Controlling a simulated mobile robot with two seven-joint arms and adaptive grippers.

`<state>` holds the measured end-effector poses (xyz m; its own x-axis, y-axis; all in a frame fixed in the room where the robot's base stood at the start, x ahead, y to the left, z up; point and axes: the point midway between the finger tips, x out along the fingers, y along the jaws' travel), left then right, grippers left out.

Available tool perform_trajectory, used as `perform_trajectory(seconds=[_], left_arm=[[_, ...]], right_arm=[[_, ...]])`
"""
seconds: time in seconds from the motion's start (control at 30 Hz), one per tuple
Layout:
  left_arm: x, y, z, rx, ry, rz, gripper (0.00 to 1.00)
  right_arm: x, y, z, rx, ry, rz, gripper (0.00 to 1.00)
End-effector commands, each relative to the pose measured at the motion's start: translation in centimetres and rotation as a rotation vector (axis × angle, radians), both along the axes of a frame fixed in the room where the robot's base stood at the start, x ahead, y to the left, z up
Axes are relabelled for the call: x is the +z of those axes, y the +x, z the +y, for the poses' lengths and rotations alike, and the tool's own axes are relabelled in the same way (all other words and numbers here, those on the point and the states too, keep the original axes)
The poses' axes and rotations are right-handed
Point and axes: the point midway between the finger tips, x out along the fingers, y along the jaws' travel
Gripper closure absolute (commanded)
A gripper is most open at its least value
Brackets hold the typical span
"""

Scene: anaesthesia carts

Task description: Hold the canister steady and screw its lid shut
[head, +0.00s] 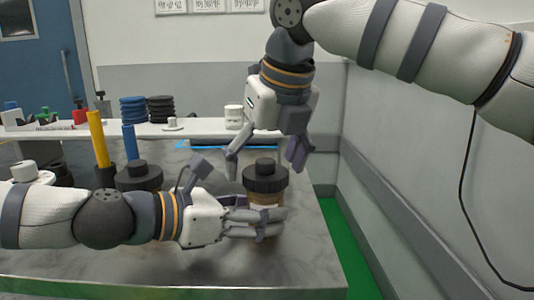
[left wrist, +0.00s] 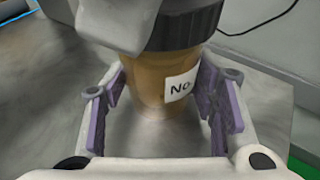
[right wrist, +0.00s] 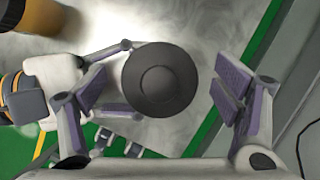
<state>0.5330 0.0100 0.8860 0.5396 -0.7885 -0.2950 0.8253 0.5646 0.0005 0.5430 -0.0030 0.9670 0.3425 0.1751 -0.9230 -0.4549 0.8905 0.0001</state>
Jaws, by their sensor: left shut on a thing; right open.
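The canister (head: 263,201) is amber-brown and stands upright near the table's right side. It carries a white label reading "No" in the left wrist view (left wrist: 150,85). Its black lid (head: 265,180) sits on top; how far it is threaded on cannot be told. My left gripper (head: 260,222) is shut on the canister's body below the lid, one finger on each side. My right gripper (head: 267,168) is open, pointing down above the lid. In the right wrist view the round lid (right wrist: 160,80) lies between its spread fingers, apart from both.
Another black-lidded jar (head: 138,178) stands left, behind my left arm. A yellow cylinder (head: 98,138) and a blue one (head: 130,142) rise beside it. A white shelf (head: 200,129) with stacked discs and a white jar (head: 233,116) runs behind. A wall rail (head: 390,215) is at right.

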Motion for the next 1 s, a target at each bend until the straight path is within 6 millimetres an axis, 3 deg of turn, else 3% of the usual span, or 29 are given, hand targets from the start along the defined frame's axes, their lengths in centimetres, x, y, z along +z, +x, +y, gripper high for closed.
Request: perform_trajectory(seconds=[0.07, 0.27, 0.3, 0.4, 0.6, 0.8, 1.0], left_arm=[[-0.22, -0.03, 0.0, -0.001, 0.003, 0.003, 0.63], [-0.22, -0.03, 0.0, -0.001, 0.002, 0.003, 0.63], [-0.22, -0.03, 0.0, -0.001, 0.002, 0.003, 0.63], [-0.21, -0.05, 0.0, -0.001, 0.002, 0.003, 0.63], [-0.2, -0.05, -0.01, -0.001, 0.002, 0.003, 0.63], [-0.2, -0.04, -0.01, -0.001, 0.002, 0.003, 0.63], [-0.2, -0.05, -0.01, -0.002, 0.002, 0.003, 0.63]], right_arm=[[-0.02, -0.01, 0.01, 0.0, 0.0, 0.0, 0.19], [0.0, -0.01, 0.0, 0.0, 0.0, 0.0, 0.65], [0.0, -0.01, 0.0, 0.0, 0.0, 0.001, 0.67], [0.0, -0.02, 0.01, -0.012, -0.002, 0.0, 0.67], [0.01, -0.02, 0.0, -0.246, -0.003, -0.002, 0.67], [-0.01, -0.01, -0.02, -0.259, -0.002, 0.0, 0.67], [0.02, 0.01, -0.02, -0.5, -0.001, -0.002, 0.67]])
